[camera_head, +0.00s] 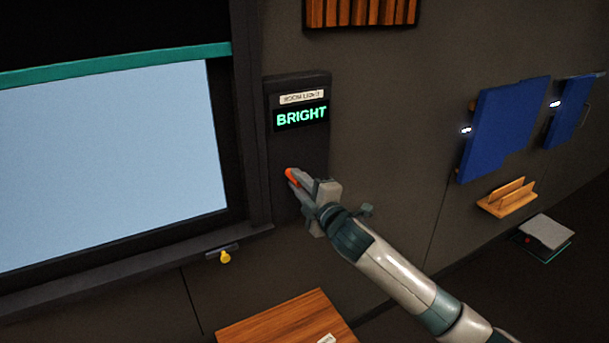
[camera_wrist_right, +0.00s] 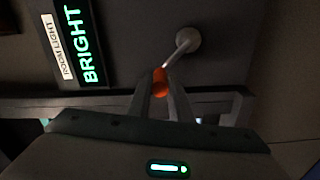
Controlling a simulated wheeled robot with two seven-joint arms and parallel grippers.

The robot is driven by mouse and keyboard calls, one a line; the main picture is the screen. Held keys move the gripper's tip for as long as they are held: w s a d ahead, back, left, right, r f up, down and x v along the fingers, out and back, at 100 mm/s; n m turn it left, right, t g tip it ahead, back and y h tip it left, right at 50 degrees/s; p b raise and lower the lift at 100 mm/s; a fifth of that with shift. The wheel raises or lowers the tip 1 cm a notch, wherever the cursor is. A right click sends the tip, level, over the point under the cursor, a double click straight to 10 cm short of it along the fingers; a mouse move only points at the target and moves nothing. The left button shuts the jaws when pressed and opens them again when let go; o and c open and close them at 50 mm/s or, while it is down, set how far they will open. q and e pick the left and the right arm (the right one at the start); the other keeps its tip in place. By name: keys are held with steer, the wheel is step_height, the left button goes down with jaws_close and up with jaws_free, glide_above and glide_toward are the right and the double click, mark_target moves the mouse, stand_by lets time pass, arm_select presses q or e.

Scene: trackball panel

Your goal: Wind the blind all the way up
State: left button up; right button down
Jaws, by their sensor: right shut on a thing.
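The dark blind (camera_head: 110,28) covers the top part of the window, and its teal bottom bar (camera_head: 120,64) hangs above a wide area of pale blue pane (camera_head: 110,160). A dark panel (camera_head: 283,150) right of the window has a display reading BRIGHT under a ROOM LIGHT label. In the right wrist view, a grey crank (camera_wrist_right: 188,38) has a bent arm ending in an orange knob (camera_wrist_right: 160,82). My right gripper (camera_head: 292,178) is shut on this knob, whose orange end shows between the fingers. The crank hub is hidden in the head view. My left gripper is out of view.
A yellow knob (camera_head: 225,257) sits on a small bracket below the window frame. A wooden surface (camera_head: 285,318) is below the panel. Blue boards (camera_head: 505,125) and a wooden holder (camera_head: 508,197) are on the wall at right. A slatted wooden piece (camera_head: 360,12) is above.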

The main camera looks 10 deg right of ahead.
steer(key=shift+s+a+f+n+p, duration=0.15)
steer(key=shift+a+f+n, duration=0.2)
steer(key=shift+f+n, duration=0.6)
steer(key=shift+s+a+f+n+p, duration=0.15)
steer(key=shift+a+f+n, duration=0.25)
steer(key=shift+n, duration=0.9)
steer(key=shift+s+a+f+n+p, duration=0.15)
steer(key=shift+a+f+n, duration=0.1)
steer(key=shift+f+n, duration=0.7)
steer(key=shift+r+n, duration=0.15)
steer(key=shift+n, duration=0.15)
steer(key=c, duration=1.6)
jaws_free()
steer(key=shift+s, duration=0.1)
steer(key=shift+b+v, duration=2.45)
steer(key=shift+v, duration=6.1)
